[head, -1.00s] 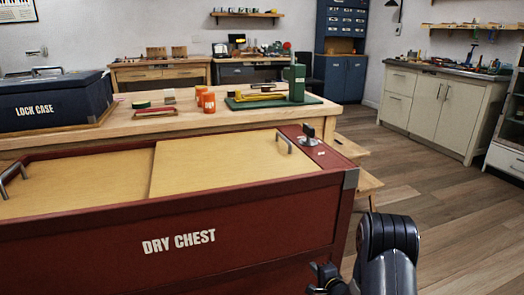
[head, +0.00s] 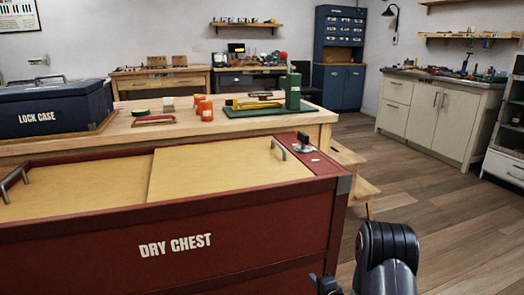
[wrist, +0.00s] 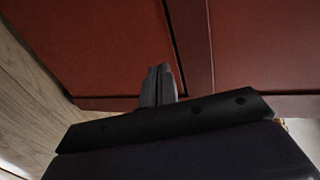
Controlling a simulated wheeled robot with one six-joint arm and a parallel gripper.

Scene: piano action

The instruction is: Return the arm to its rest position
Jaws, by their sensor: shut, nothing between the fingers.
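My arm (head: 385,258) shows at the lower right of the head view, folded low beside the right end of the red dry chest (head: 120,250). In the wrist view my gripper (wrist: 158,72) has its fingers together, shut and empty. Behind it are the red panels of the chest (wrist: 110,45). No touch between the fingers and the chest can be made out. In the head view only a dark part of the gripper end shows at the bottom edge.
The chest has wooden lids with metal handles and a dark knob (head: 303,138) at its right corner. Behind it a wooden bench (head: 235,128) holds a blue lock case (head: 55,108), orange jars (head: 205,108) and a green press (head: 293,92). Wood floor (head: 450,215) is clear at right.

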